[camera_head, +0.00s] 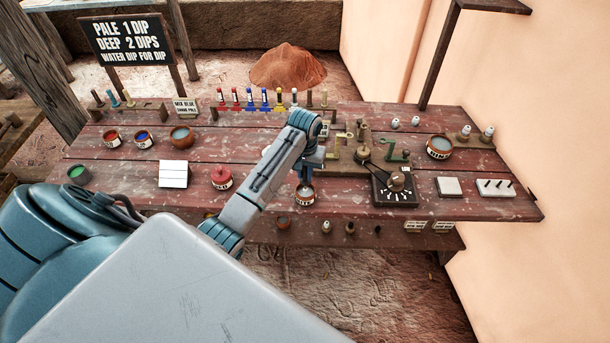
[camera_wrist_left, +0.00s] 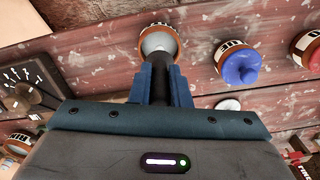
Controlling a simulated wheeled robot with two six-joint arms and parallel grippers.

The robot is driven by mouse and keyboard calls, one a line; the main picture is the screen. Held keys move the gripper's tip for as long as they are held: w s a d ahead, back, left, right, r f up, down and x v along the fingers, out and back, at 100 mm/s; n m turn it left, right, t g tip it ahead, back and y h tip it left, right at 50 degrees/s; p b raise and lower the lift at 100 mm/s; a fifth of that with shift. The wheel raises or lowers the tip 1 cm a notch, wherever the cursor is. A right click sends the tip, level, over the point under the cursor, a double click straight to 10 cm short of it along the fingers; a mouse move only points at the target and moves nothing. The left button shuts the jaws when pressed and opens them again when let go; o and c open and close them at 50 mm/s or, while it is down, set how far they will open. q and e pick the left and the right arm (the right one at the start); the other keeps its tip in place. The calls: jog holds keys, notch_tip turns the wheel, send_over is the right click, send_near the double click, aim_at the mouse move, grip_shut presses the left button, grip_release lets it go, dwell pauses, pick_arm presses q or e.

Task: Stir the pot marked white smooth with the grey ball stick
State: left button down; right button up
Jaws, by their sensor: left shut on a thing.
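My left gripper (camera_head: 305,178) is shut on a dark stick (camera_wrist_left: 160,84) and points down at a small orange-brown pot (camera_head: 304,195) near the table's front edge. The pot, with a white label band and pale grey contents, also shows in the left wrist view (camera_wrist_left: 146,57). The stick's lower end reaches over or into the pot's mouth; its ball cannot be made out and contact is unclear. The pot's label is too small to read. My right gripper is not in view.
A red-topped pot (camera_head: 222,178) and a white block (camera_head: 173,174) stand left on the plank table (camera_head: 130,178). A dial box (camera_head: 393,188) stands close right. A blue-topped pot (camera_wrist_left: 238,66) is nearby. Several bottles line the back rack.

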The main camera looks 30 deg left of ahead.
pick_arm(q)
jog(key=shift+r, duration=1.95)
